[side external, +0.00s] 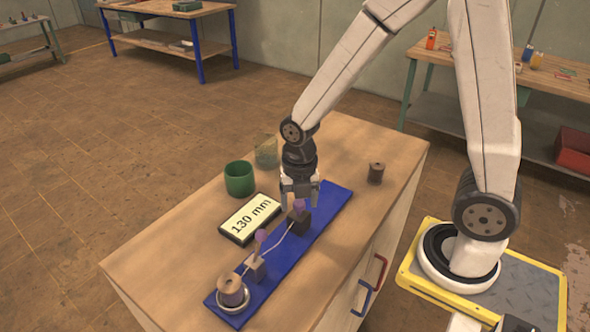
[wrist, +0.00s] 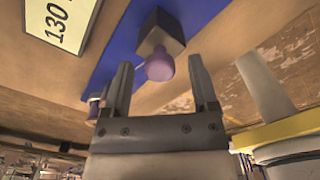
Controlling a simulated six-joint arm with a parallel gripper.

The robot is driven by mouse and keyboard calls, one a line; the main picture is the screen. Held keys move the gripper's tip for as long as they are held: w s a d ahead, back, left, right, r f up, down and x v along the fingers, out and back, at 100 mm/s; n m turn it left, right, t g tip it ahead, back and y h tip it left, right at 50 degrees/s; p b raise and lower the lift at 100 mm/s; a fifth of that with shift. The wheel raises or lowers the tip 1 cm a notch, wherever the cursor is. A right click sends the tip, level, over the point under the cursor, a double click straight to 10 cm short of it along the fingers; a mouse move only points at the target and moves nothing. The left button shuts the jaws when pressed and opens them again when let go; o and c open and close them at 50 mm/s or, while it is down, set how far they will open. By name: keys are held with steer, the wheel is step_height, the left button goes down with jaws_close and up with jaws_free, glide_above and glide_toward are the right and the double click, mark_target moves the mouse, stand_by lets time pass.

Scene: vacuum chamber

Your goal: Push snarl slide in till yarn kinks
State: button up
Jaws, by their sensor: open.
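A long blue base (side external: 331,205) lies on the wooden cabinet top. A dark block (side external: 298,225) with a purple knob (side external: 299,204) sits on it, with a smaller brown block (side external: 256,270) and another purple knob (side external: 261,235) nearer the front. Pale yarn (side external: 283,244) runs between the blocks. A brown spool (side external: 231,290) stands in a round dish at the front end. My gripper (side external: 300,197) is above the dark block. In the wrist view the purple knob (wrist: 160,66) shows between my open fingers, and the dark block (wrist: 164,34) lies beyond. I cannot tell whether they touch.
A display (side external: 249,219) reading "130 mm" lies left of the base. A green cup (side external: 239,179) and a clear glass (side external: 266,151) stand behind it. A small brown spool (side external: 376,173) stands right of the base. The cabinet's front left top is clear.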

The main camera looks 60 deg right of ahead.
jaws_close()
stand_by(1.4)
